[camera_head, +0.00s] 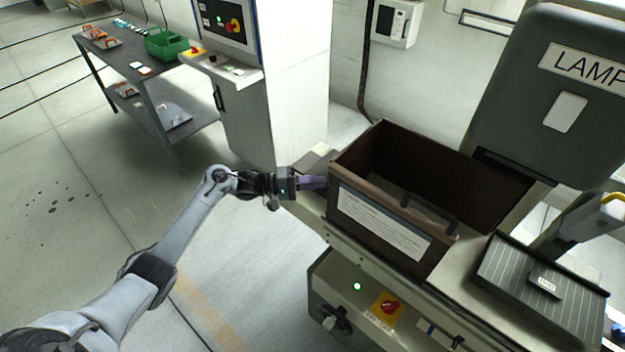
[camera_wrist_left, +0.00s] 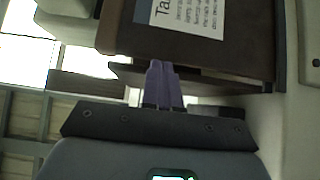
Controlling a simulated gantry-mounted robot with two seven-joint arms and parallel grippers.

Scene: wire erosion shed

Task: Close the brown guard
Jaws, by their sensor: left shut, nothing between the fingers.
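The brown guard (camera_head: 382,226) is a box-like brown shell on the machine bed, with a white label and a dark handle (camera_head: 429,214) on its front. Its top is open and its dark inside shows. In the left wrist view its labelled brown panel (camera_wrist_left: 240,58) fills the top. My left gripper (camera_head: 322,182) is at the guard's left front corner, its purple fingers shut and empty. In the left wrist view the fingers (camera_wrist_left: 163,82) point at the brown edge; I cannot tell whether they touch it.
A dark grey raised cover (camera_head: 540,85) marked LAMP stands behind the guard. A ribbed dark panel (camera_head: 537,297) lies to its right. A red knob (camera_head: 389,306) is on the machine front. A control cabinet (camera_head: 285,85) and a table with a green bin (camera_head: 166,44) stand at the back left.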

